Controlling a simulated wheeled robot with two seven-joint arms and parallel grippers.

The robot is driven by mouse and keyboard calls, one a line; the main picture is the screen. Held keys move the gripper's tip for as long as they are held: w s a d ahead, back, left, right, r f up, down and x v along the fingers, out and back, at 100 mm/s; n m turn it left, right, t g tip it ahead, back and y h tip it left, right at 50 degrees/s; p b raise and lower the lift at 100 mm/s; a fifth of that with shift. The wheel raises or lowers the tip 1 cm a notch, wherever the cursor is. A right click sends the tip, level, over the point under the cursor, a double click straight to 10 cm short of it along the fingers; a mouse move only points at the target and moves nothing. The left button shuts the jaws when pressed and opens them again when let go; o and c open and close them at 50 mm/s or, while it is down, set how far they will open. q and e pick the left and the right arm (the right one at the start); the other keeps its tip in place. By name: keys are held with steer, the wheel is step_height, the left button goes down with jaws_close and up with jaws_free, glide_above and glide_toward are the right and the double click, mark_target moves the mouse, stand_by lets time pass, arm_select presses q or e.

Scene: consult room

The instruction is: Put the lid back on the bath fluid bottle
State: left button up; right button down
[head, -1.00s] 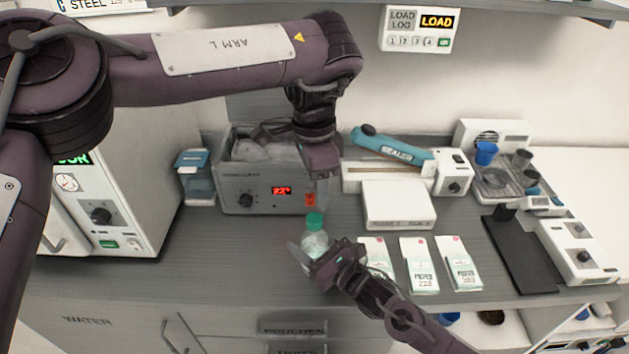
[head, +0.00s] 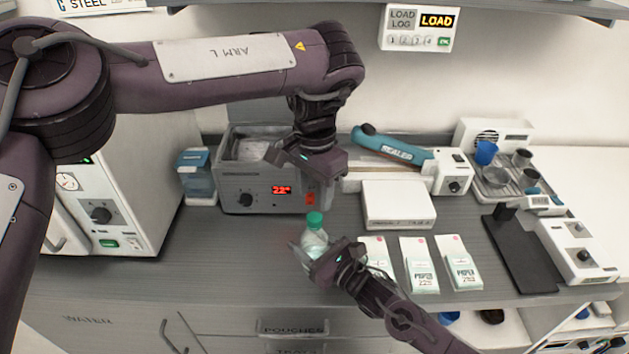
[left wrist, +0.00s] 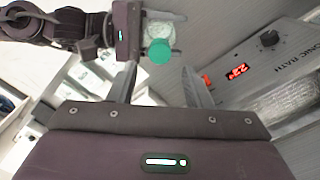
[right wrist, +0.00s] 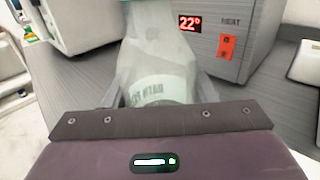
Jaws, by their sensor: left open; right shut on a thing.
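The bath fluid bottle (head: 313,242) is clear, with a printed label that shows in the right wrist view (right wrist: 160,75). It stands nearly upright at the counter's front. The green lid (head: 314,219) sits on top of its neck; it also shows in the left wrist view (left wrist: 160,51). I cannot tell how tightly it sits. My right gripper (head: 305,257) is shut on the bottle's body. My left gripper (left wrist: 158,78) is open and empty above the bottle, with the lid apart from it, beyond the fingertips. In the head view its fingers are hard to make out.
The ultrasonic bath (head: 262,200), with a red 22° display, stands just behind the bottle. A white box (head: 398,204) and several paper pouch packs (head: 419,265) lie to the right. A blue-lidded container (head: 197,178) stands left of the bath. The counter's front left is clear.

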mark_target(314, 216)
arm_select(q)
step_height(314, 216, down, 6)
stand_by(0.4)
